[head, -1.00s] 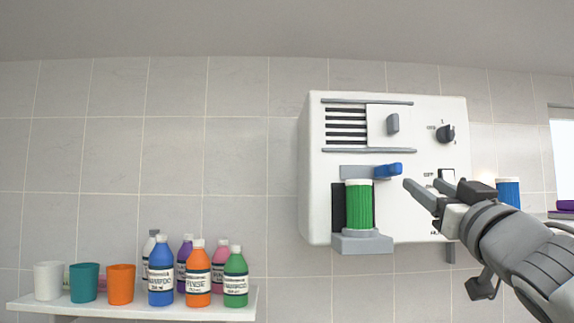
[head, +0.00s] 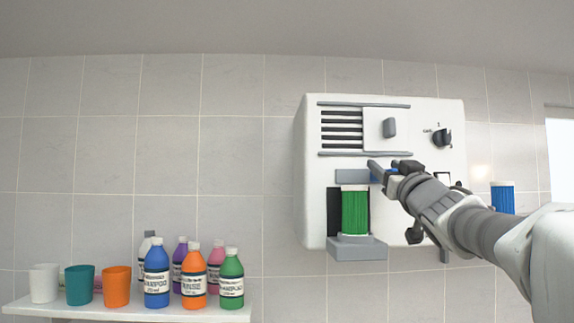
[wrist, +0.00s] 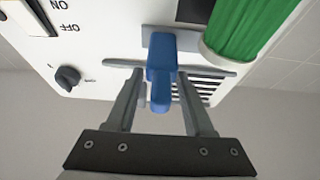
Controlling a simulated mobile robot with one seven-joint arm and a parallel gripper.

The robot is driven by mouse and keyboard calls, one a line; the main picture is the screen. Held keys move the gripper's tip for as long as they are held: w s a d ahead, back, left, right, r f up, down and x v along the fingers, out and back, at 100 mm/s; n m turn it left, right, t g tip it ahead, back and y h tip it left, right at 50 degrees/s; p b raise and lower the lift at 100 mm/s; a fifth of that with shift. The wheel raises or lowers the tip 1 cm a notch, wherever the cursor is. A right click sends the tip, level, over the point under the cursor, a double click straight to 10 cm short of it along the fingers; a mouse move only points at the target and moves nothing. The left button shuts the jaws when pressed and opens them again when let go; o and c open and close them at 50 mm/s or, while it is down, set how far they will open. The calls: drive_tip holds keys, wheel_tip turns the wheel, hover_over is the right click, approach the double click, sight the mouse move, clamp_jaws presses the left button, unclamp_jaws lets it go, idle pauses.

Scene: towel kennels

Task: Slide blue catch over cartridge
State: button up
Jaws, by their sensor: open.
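The blue catch (wrist: 160,75) shows in the wrist view between the two fingers of my open gripper (wrist: 160,100), with a gap on each side. In the head view my gripper (head: 382,172) covers most of the catch at the right end of a grey rail (head: 351,175). The green ribbed cartridge (head: 355,212) stands upright in a grey holder (head: 358,248) on the white wall unit, below and left of the catch. It also shows in the wrist view (wrist: 243,28) at the upper right. The catch sits beside the cartridge's top, not above it.
The white unit (head: 455,118) carries a vent, a sliding cover with a grey knob (head: 389,128) and a dark dial (head: 441,138). A blue cartridge (head: 502,198) stands to the right, behind my arm. A shelf (head: 130,311) at lower left holds cups and several bottles.

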drive_tip(key=shift+w, duration=0.2)
clamp_jaws()
idle(1.4)
